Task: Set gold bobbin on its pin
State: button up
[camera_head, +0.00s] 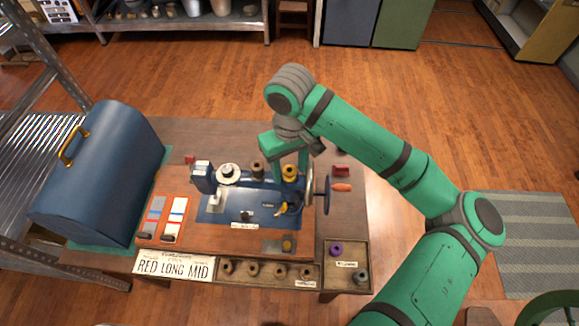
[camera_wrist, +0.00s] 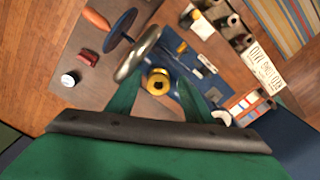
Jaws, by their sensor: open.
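The gold bobbin (camera_head: 290,172) is on top of the blue sewing machine (camera_head: 207,180), towards its handwheel end. In the wrist view the gold bobbin (camera_wrist: 158,82) shows end-on, with a dark centre, between my two fingers. My gripper (camera_head: 287,160) points down over the machine and is open, with its fingers on either side of the bobbin. It also shows in the wrist view (camera_wrist: 158,88). I cannot tell whether the fingers touch the bobbin. The pin under the bobbin is hidden. A dark brown spool (camera_head: 258,170) stands beside it to the left.
The handwheel (camera_head: 327,190) with an orange handle (camera_head: 341,187) is close on the right. A tray (camera_head: 345,295) holds a purple bobbin (camera_head: 336,248) and a grey one (camera_head: 361,276). A blue case (camera_head: 100,175) stands left. A sign (camera_head: 174,266) reads RED LONG MID.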

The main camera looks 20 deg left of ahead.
notch_tip(320, 180, up, 11)
dwell(0.4)
jog(key=shift+f, duration=0.1)
dwell(0.4)
